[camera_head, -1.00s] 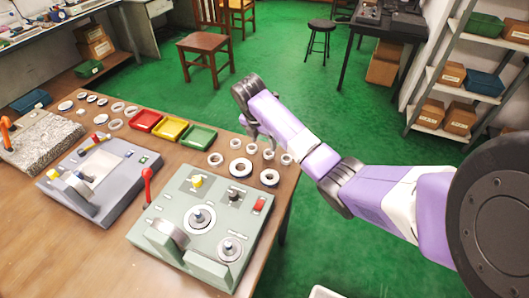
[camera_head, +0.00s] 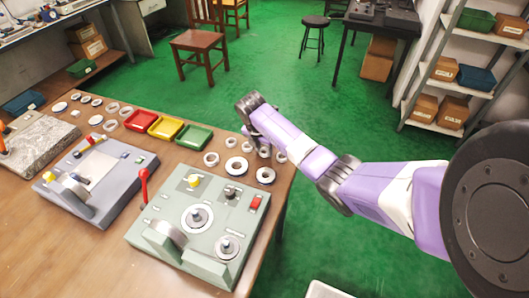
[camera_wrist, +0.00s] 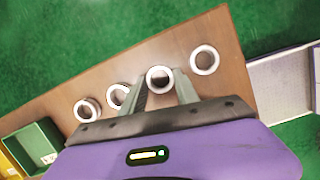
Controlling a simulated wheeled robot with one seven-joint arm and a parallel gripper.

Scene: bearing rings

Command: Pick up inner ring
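Several small pale rings stand in a row near the far right edge of the wooden table. In the wrist view one ring (camera_wrist: 160,67) lies between the tips of my gripper (camera_wrist: 160,82), with a finger on each side. I cannot tell whether the fingers touch it. Other rings flank it: one to the right (camera_wrist: 205,73) and two to the left (camera_wrist: 118,86) (camera_wrist: 79,112). In the head view my gripper (camera_head: 259,146) is low over this row and partly hides it. Two larger rings (camera_head: 229,169) (camera_head: 258,178) lie nearer the camera.
A green tray (camera_head: 193,137), a yellow tray (camera_head: 166,128) and a red tray (camera_head: 139,120) stand left of the rings. A grey-green fixture (camera_head: 160,205) with a red lever is in front. The table's right edge is close to the rings, with green floor beyond.

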